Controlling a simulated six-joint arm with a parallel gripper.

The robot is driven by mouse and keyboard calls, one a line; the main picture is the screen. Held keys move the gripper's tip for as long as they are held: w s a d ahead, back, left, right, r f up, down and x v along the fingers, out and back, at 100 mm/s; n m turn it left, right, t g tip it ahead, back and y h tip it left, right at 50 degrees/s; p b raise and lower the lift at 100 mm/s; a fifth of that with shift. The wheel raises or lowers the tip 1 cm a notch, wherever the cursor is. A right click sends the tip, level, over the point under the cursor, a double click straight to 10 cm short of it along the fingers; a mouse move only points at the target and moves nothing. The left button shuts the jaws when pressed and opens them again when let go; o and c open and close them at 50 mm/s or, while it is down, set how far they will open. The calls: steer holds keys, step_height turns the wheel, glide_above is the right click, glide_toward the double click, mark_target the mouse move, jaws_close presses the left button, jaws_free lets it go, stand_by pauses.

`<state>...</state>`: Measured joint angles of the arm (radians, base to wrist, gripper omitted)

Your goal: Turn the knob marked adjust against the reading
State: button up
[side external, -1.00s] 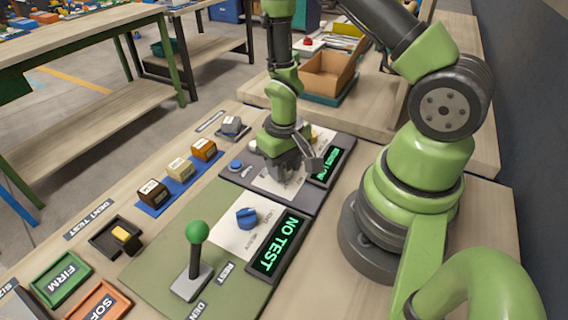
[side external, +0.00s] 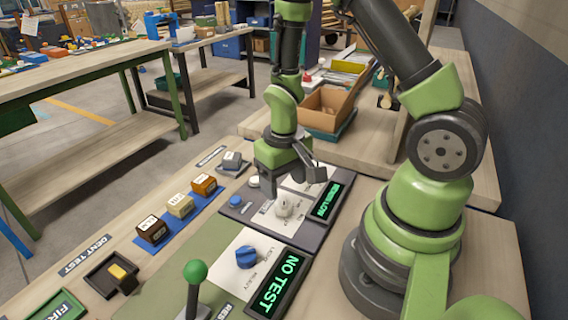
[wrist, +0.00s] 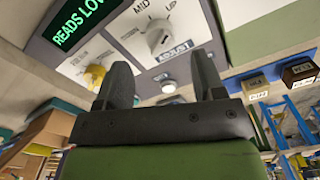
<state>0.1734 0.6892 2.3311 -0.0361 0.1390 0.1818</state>
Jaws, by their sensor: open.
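The white knob marked ADJUST (wrist: 158,40) sits on a pale plate with MID and UP marks; it also shows in the side view (side external: 284,206). The reading display (wrist: 82,20) beside it says READS LOW in green, and it is in the side view too (side external: 327,200). My gripper (wrist: 160,62) is open and empty, its two dark fingers apart. In the side view my gripper (side external: 292,178) hangs above the far part of the panel, apart from the white knob.
A yellow knob (wrist: 95,77) and a white button (wrist: 168,86) are near the fingers. In the side view, a blue knob (side external: 247,257), a NO TEST display (side external: 277,284) and a green-topped lever (side external: 195,272) stand nearer. Marked blocks (side external: 180,205) line the left.

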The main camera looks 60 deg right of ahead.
mark_target(284, 199)
steer(key=shift+r, duration=2.2)
steer(key=s+a+r+t, duration=0.2)
steer(key=r, duration=0.4)
steer(key=s+a+r+t+y, duration=0.1)
steer(key=s+a+r+t, duration=0.1)
steer(key=r, duration=0.5)
steer(key=s+a+r+t+y, duration=0.1)
steer(key=s+a+r+t, duration=0.1)
steer(key=r, duration=0.4)
steer(key=shift+s+a+r+t, duration=0.4)
steer(key=shift+s+t, duration=0.2)
steer(key=shift+s, duration=0.65)
